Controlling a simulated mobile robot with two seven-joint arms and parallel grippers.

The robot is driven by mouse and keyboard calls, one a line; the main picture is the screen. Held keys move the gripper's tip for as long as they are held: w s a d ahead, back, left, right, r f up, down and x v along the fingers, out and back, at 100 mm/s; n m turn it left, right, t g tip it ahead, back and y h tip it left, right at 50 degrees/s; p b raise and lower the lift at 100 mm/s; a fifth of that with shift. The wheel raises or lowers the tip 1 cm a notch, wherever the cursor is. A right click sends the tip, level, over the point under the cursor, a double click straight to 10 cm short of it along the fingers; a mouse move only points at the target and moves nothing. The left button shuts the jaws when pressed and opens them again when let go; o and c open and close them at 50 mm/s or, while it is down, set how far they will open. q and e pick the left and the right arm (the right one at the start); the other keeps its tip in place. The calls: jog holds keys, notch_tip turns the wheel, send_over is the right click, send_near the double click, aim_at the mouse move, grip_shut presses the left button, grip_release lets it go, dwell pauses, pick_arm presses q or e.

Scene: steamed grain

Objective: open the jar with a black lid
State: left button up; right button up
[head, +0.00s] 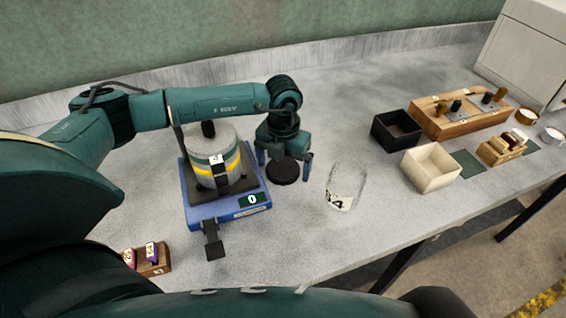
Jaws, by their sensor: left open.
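A clear glass jar (346,186) with a white label reading what looks like "84" stands upright on the grey worktop, right of my left gripper. No lid shows on its top. A round black lid (284,172) is apart from the jar, to its left, and seems to lie flat on the worktop. My left gripper (284,165) points down over the lid, with its fingers open on either side of it. I cannot tell whether a finger touches the lid. My right gripper is not in view.
A blue scale (229,211) showing 0 bears a grey striped container (222,166), close left of my gripper. To the right are a black box (396,131), a cream box (431,168) and a wooden rack (459,118). A small wooden holder (155,262) stands front left.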

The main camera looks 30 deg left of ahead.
aim_at(283, 169)
pick_arm(q)
notch_tip(283, 169, up, 12)
jog(key=b, duration=0.1)
jog(key=shift+r, duration=0.15)
dwell(0.4)
